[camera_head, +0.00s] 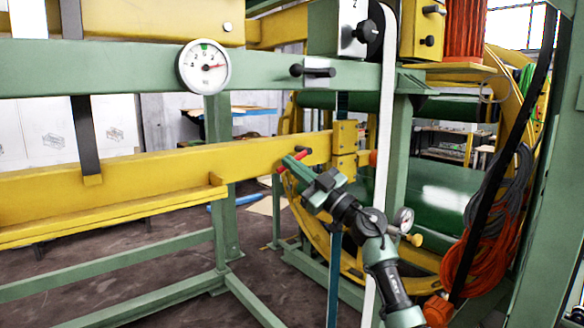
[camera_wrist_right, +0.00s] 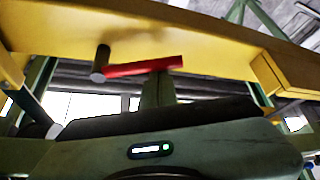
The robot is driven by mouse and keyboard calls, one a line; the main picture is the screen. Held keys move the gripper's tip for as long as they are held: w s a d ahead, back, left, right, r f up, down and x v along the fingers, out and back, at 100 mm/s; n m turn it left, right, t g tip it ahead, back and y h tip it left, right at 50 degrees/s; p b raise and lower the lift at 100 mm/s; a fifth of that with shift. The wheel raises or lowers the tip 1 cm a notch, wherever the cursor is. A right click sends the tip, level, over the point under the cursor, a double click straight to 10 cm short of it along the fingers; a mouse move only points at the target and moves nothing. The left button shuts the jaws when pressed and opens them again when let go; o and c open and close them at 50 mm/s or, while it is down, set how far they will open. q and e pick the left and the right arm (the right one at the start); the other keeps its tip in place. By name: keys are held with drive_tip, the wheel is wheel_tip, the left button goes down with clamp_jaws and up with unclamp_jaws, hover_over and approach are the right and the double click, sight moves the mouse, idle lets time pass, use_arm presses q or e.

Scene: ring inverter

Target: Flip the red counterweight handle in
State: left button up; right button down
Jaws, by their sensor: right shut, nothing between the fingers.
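The red counterweight handle (camera_head: 299,157) is a short red bar on the side of the yellow beam (camera_head: 130,178), with a black knob (camera_head: 308,150) at its upper right end. In the right wrist view the red handle (camera_wrist_right: 145,67) lies nearly level below the yellow beam (camera_wrist_right: 180,40), with the knob (camera_wrist_right: 101,63) at its left. My right gripper (camera_head: 289,162) is shut and empty, with its fingertips at the lower left part of the handle. In the wrist view the finger (camera_wrist_right: 158,90) overlaps the handle; I cannot tell whether they touch. My left gripper is not in view.
A green crossbeam with a round gauge (camera_head: 203,66) and a black handle (camera_head: 312,71) runs above. A green post (camera_head: 398,150) and a pale vertical strap stand right of the handle. Orange cables (camera_head: 482,250) hang at the right. Open floor shows below the yellow beam.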

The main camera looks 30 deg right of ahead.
drive_tip(key=d+f+n+g+y, duration=0.3)
drive_tip(key=d+f+n+g, duration=0.2)
drive_tip(key=n, duration=0.7)
drive_tip(key=shift+w+g+y+p, duration=0.2)
drive_tip(key=shift+g+y+p, duration=0.1)
drive_tip(key=shift+p, duration=0.1)
drive_tip(key=shift+d+f, duration=0.1)
drive_tip(key=shift+d, duration=0.15)
